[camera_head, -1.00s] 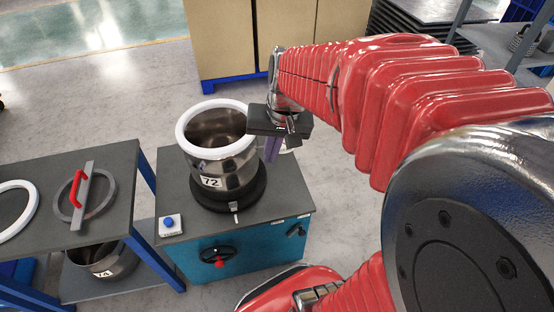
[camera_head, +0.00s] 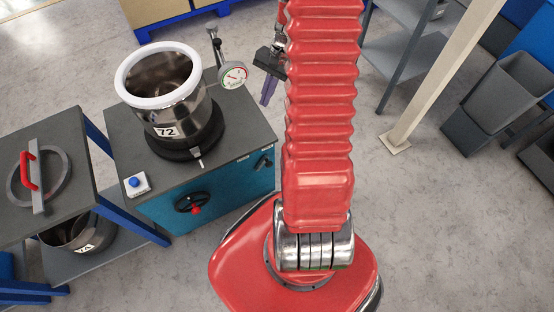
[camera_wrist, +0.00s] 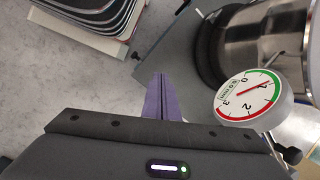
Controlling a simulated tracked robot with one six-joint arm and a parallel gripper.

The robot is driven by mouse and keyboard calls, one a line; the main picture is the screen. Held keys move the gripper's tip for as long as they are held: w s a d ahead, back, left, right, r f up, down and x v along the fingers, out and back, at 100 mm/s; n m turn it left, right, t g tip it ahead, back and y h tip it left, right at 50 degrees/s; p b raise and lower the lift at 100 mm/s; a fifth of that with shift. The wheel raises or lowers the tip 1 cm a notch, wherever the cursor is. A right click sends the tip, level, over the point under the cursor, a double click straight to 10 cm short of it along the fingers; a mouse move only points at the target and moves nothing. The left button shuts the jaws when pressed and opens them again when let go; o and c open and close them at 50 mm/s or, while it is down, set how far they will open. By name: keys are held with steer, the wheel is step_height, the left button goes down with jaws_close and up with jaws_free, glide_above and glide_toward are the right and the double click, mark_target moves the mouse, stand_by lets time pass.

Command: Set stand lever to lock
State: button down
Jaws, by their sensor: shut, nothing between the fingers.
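The stand (camera_head: 232,140) is a box with a dark top and teal front, left of centre in the head view. It carries a steel pot (camera_head: 178,112) marked 72. Its front has a black handle with a red knob (camera_head: 192,203) and a small dark lever (camera_head: 263,161) near the right edge. I cannot read the lever markings or tell which one locks. My gripper (camera_head: 266,98) has purple fingers, shut and empty, right of the stand's back part and apart from both levers. The fingers also show in the wrist view (camera_wrist: 160,98), pointing past the stand's edge.
A round gauge (camera_head: 233,75) stands beside the pot, close to my gripper; it also shows in the wrist view (camera_wrist: 250,95). A blue button box (camera_head: 135,184) sits on the stand. A table (camera_head: 72,135) with a red-handled lid is left. Floor right of my base is clear.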

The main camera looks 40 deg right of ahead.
steer(key=s+d+f+m+y, duration=0.1)
steer(key=s+d+f+m, duration=0.1)
steer(key=f, duration=0.6)
steer(key=s+d+f+m+t+y, duration=0.1)
steer(key=s+d+f+m, duration=0.2)
steer(key=s+f, duration=0.2)
steer(key=s+d+f+m+y, duration=0.1)
steer(key=s+d+f+m, duration=0.2)
steer(key=f, duration=0.9)
steer(key=shift+s+m+t, duration=0.3)
steer(key=shift+s+t, duration=0.05)
steer(key=shift+t, duration=0.05)
steer(key=shift+d, duration=0.1)
steer(key=w+a+f, duration=0.3)
steer(key=a+f, duration=0.3)
steer(key=a, duration=0.3)
steer(key=shift+w+f, duration=0.15)
steer(key=shift+w, duration=0.2)
